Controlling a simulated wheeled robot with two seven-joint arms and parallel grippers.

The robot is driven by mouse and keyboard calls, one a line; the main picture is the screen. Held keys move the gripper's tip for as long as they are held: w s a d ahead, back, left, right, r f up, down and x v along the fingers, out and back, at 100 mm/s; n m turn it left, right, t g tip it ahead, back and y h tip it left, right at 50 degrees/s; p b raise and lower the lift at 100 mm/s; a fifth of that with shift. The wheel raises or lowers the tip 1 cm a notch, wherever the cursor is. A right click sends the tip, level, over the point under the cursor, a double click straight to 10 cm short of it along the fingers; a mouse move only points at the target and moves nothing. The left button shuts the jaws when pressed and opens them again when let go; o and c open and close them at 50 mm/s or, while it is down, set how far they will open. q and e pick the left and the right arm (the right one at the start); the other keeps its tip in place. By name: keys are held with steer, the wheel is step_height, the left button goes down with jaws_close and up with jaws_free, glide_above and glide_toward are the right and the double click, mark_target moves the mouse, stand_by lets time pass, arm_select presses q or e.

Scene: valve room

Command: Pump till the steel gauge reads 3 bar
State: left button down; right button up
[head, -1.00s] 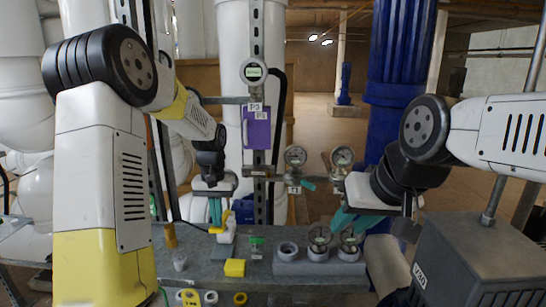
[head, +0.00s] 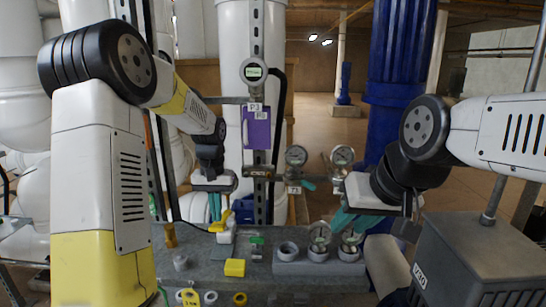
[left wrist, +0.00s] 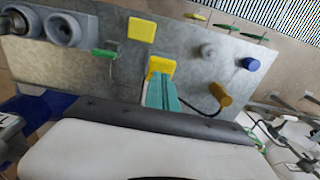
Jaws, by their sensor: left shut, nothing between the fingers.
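My left gripper (head: 215,217) is shut, with nothing between its teal fingers. It is low over the bench, right by a yellow handle (head: 223,218) on a small pale body; I cannot tell whether they touch. In the left wrist view the shut fingertips (left wrist: 160,78) overlap the yellow part (left wrist: 161,66). Two round dial gauges (head: 296,156) (head: 343,156) stand behind the bench, and a round gauge with a greenish display (head: 254,71) hangs on the post. Their readings are too small to make out. My right gripper (head: 350,226) is over the grey cup block; its opening is unclear.
A yellow block (head: 235,267), a green-handled valve (head: 257,240) and a brown knob (head: 170,235) are on the bench (head: 205,272). A grey box (head: 480,255) stands at the right.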

mark_target(218, 225)
arm_select(q)
steer(key=shift+r, duration=0.15)
stand_by(1.8)
stand_by(1.6)
steer(key=shift+f, duration=2.55)
steer(key=shift+r, duration=2.55)
